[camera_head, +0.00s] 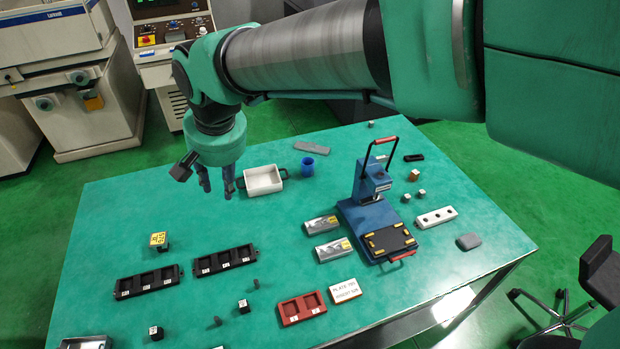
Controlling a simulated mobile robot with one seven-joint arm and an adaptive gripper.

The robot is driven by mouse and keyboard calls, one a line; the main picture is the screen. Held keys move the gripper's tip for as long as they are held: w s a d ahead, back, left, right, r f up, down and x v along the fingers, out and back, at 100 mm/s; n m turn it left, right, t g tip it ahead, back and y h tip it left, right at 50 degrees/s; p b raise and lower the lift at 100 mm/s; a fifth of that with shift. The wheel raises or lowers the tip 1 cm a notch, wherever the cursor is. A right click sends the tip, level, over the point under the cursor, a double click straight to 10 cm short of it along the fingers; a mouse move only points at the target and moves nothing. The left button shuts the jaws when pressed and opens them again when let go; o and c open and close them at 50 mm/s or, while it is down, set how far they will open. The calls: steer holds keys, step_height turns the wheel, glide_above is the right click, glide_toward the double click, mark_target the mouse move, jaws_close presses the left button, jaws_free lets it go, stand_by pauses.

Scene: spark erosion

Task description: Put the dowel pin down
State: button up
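My gripper (217,190) hangs over the left part of the green table, left of a white bin. Its two dark fingers point down with a clear gap between them, and I see nothing held there. Small grey pin-like pieces stand on the table: one (256,283) right of the black trays and another (217,321) nearer the front. Either could be the dowel pin; they are too small to tell. Both are apart from my gripper.
Two black compartment trays (147,283) (224,261), a red tray (301,308), a white bin (263,180), a blue cup (308,166) and a blue press (372,215) stand on the table (200,220). Small dark cubes (243,306) lie near the front. Table is clear below my gripper.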

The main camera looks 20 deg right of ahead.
steer(key=s+d+t+h, duration=0.1)
steer(key=s+d+t, duration=0.1)
steer(key=s+d, duration=1.6)
steer(key=d, duration=0.3)
steer(key=shift+s+n, duration=0.3)
steer(key=shift+s, duration=0.05)
steer(key=shift+o, duration=0.6)
steer(key=w+a+f+m+g, duration=0.1)
steer(key=w+a+f, duration=0.5)
steer(key=a, duration=0.2)
steer(key=w+a+f+m+g, duration=0.1)
steer(key=w+a+f+g, duration=0.1)
steer(key=w+a+f, duration=0.5)
steer(key=s+a+f+m+g+p, duration=0.1)
steer(key=a+f+m+g, duration=0.1)
steer(key=a+f, duration=1.6)
step_height(320, 180, down, 2)
steer(key=shift+s+a+f+m, duration=0.1)
steer(key=shift+s+a+m, duration=0.1)
steer(key=shift+s+m, duration=0.15)
